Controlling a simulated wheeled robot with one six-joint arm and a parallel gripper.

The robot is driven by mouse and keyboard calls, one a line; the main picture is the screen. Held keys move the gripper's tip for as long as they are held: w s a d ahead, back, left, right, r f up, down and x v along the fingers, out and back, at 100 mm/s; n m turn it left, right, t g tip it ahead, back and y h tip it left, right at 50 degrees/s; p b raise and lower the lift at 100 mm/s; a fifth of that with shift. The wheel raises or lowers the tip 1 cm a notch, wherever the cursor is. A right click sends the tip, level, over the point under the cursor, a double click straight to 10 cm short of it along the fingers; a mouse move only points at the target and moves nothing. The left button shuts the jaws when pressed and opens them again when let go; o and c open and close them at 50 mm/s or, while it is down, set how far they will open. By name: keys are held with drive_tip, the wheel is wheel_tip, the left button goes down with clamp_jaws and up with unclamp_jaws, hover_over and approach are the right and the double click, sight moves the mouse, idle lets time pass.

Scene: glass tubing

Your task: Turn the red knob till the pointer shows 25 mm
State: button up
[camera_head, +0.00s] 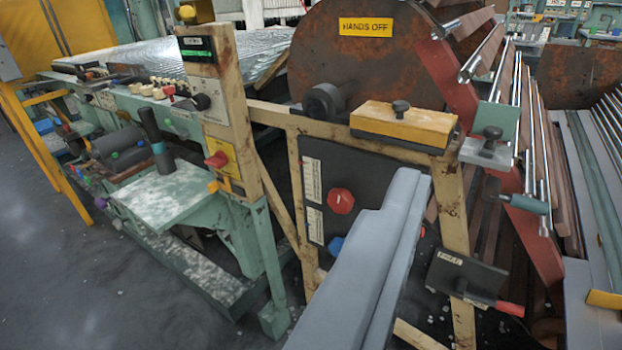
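A red faceted knob (341,201) sits on a dark upright panel (375,165) in the machine's cream frame. A blue knob (335,246) is below it, and white label plates (312,180) are to its left. Another red knob (216,159) is on a yellow plate on the cream post further left. I cannot make out a pointer or a millimetre scale. My gripper (402,190), a long grey shape, rises from the bottom edge to the right of the panel's red knob. It appears apart from that knob and hides the panel's lower right. Its finger opening cannot be made out.
A yellow block with a black knob (405,122) tops the frame above the panel. A black plate with a red handle (465,275) juts out at lower right. A rusty drum marked HANDS OFF (340,60) stands behind. Open floor (60,270) lies at left.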

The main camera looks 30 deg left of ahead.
drive_tip(key=w+a+f+y, duration=0.1)
drive_tip(key=w+a+f, duration=0.4)
drive_tip(key=w+a, duration=0.25)
drive_tip(key=h, duration=0.3)
approach(338, 205)
drive_tip(key=shift+m, duration=0.4)
drive_tip(key=w, duration=0.9)
drive_tip(key=shift+w+f, duration=0.1)
drive_tip(key=shift+w, duration=0.2)
drive_tip(key=c, duration=0.9)
